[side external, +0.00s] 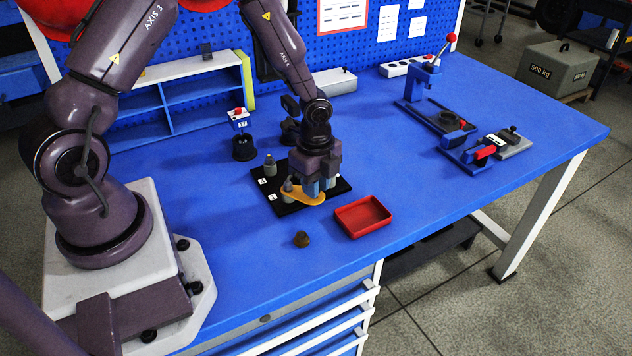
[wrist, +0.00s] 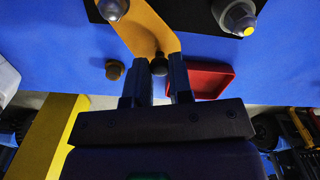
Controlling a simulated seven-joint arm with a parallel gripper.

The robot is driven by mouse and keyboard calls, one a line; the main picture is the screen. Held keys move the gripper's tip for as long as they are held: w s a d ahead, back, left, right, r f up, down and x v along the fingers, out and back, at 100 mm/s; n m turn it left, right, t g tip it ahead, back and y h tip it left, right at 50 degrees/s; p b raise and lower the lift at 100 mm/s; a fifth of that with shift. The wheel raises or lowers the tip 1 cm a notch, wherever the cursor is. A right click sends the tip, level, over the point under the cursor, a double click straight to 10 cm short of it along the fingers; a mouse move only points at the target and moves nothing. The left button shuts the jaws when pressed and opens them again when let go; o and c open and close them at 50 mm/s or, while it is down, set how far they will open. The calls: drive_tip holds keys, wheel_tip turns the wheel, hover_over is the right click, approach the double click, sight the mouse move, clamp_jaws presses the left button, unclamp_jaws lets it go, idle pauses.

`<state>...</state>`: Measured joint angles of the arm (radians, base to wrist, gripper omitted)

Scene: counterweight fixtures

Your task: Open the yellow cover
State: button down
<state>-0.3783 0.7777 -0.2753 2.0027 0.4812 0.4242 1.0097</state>
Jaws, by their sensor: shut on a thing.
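The yellow cover (side external: 303,198) is a flat plate lying low over the black base plate (side external: 286,208) in the side view. Its left end is at a grey post; its right end is under my gripper (side external: 316,193). In the wrist view the cover (wrist: 148,28) runs from a grey nut-topped post (wrist: 112,9) down to a small dark knob (wrist: 158,66) at its near end. My gripper (wrist: 158,80) is shut on this knob, with a finger on either side. The fingers partly hide the knob, and what lies under the cover is hidden.
A red tray (side external: 363,216) lies just right of the base plate, and a small brown knob-like part (side external: 301,239) stands in front. Another grey post (side external: 270,166) rises behind. A blue shelf (side external: 190,95) stands at the back left. The table's front right is clear.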

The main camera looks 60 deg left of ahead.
drive_tip(key=c, duration=1)
unclamp_jaws()
wheel_tip(320, 180, up, 13)
